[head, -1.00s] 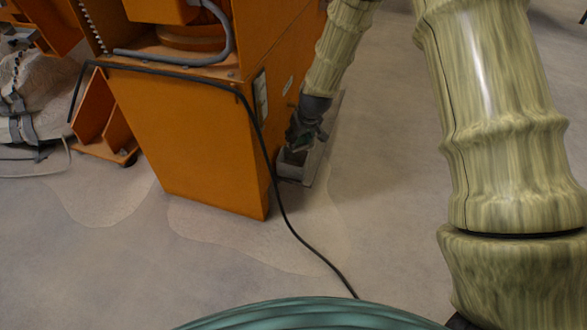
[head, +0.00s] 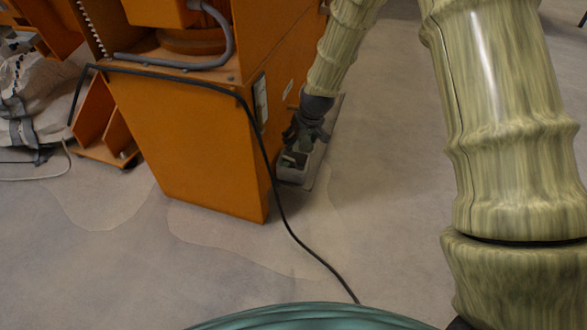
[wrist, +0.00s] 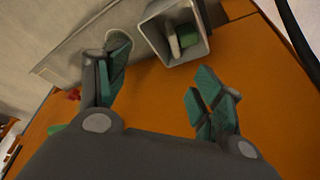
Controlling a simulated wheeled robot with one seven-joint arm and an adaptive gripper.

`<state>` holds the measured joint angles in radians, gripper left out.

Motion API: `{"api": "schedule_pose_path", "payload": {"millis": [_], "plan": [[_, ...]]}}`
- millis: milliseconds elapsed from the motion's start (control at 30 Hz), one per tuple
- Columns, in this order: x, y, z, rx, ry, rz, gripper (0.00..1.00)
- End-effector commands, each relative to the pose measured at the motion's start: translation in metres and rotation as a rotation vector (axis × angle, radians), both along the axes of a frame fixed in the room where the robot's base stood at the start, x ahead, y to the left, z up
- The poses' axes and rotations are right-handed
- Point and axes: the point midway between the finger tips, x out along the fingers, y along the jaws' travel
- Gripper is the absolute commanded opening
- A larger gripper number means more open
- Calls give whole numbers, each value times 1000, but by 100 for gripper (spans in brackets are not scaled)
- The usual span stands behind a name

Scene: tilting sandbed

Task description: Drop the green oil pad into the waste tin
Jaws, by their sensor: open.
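The waste tin (wrist: 186,59) is a square grey open box at the top of the wrist view; it also shows in the head view (head: 291,175) beside the orange cabinet. The green oil pad (wrist: 188,36) lies inside it, beside a pale piece (wrist: 174,45). My gripper (wrist: 158,68) is open and empty, its green-padded fingers spread wide. In the wrist view the tin shows beyond and between the fingertips. In the head view my gripper (head: 301,146) is just above the tin's rim. The tin's bottom is hidden.
The orange cabinet (head: 185,140) stands close against the tin's left side. A black cable (head: 285,215) hangs down the cabinet and runs over the floor. Floor to the right is clear (head: 385,170).

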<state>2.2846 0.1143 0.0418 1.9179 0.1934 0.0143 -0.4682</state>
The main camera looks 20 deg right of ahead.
Motion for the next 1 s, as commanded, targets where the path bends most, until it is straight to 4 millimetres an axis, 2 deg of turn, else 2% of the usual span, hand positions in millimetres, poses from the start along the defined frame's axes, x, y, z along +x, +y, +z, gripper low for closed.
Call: {"api": "schedule_pose_path", "payload": {"millis": [400,600,800,1000], "plan": [[-23,-4,58,0,-2,0,67],[-32,-7,80,0,-1,0,67],[-38,-8,92,0,0,0,67],[-39,-8,94,0,1,0,67]]}}
